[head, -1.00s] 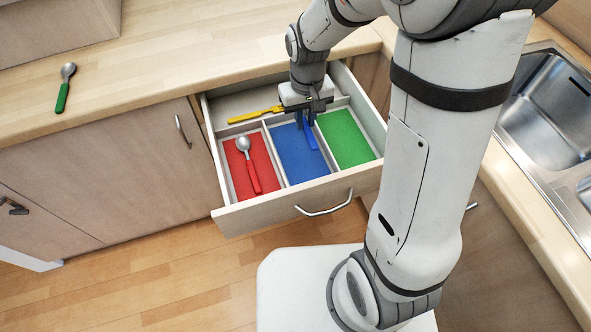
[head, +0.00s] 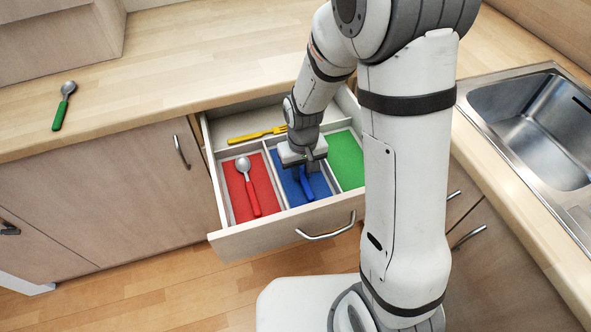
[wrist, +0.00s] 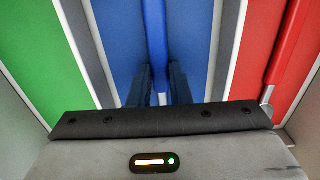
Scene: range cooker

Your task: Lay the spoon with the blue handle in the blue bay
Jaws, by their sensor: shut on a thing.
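My gripper (head: 304,172) is over the blue bay (head: 291,190) of the open drawer, shut on the blue handle (head: 308,188) of the spoon. The handle runs lengthwise with the bay, low down at its floor; I cannot tell whether it touches. In the wrist view the blue handle (wrist: 155,35) passes between the two fingers (wrist: 160,85), with blue bay floor (wrist: 118,35) on both sides. The spoon's bowl is hidden in both views.
The red bay (head: 237,200) holds a spoon with a red handle (head: 253,199). The green bay (head: 345,160) looks empty where it shows. A yellow-handled utensil (head: 257,133) lies in the back compartment. A green-handled spoon (head: 62,108) lies on the counter. A sink (head: 530,120) is at right.

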